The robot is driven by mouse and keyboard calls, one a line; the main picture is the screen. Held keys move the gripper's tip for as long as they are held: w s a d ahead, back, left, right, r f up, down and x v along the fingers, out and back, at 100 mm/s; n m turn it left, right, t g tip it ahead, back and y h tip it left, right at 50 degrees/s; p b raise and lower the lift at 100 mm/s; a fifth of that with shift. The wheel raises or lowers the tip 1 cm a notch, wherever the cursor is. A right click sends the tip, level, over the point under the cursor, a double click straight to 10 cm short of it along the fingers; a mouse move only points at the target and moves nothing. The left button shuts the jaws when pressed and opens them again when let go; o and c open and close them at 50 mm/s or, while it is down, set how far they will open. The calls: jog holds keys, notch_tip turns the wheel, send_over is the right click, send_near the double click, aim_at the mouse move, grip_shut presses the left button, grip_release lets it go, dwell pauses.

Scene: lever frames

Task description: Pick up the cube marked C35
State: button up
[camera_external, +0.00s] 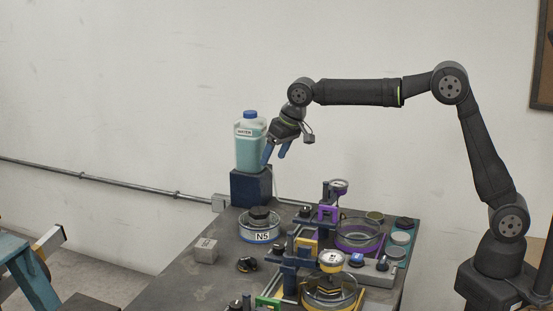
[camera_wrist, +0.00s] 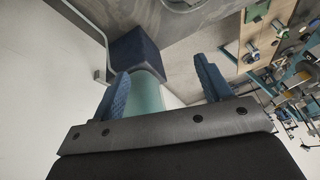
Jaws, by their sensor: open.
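A small grey cube (camera_external: 204,250) sits on the dark table near its left edge, left of the round tin marked N5 (camera_external: 259,229). Faint marks show on its top, too small to read as C35. My gripper (camera_external: 274,154) is open and well above the table, beside the right of the WATER bottle (camera_external: 249,146) in the picture. In the wrist view the two blue fingers (camera_wrist: 165,85) are spread, with the teal bottle (camera_wrist: 148,94) showing between them; I cannot tell whether they touch it. I do not make out the grey cube in the wrist view.
The bottle stands on a dark blue block (camera_external: 251,188) at the table's back left. Lever frames with round dishes, one purple (camera_external: 358,235) and one yellow (camera_external: 330,291), crowd the middle and right. A small black object (camera_external: 247,265) lies right of the cube. Bare table (camera_external: 175,285) is in front.

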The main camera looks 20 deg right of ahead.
jog(key=s+a+f+n, duration=0.1)
jog(key=s+a+n, duration=0.1)
jog(key=s+a, duration=0.75)
jog(key=n, duration=0.2)
send_near(210, 244)
jog(key=shift+g, duration=0.3)
jog(key=x, duration=0.5)
jog(key=shift+w+d, duration=0.2)
jog(key=shift+d, duration=0.1)
jog(key=shift+a+x, duration=0.1)
jog(key=shift+x, duration=1.25)
jog(key=shift+a+x, duration=0.15)
jog(key=shift+x, duration=1.2)
jog(key=shift+r, duration=0.1)
jog(key=c, duration=1.2)
jog(key=shift+c, duration=0.2)
jog(key=shift+r, duration=0.1)
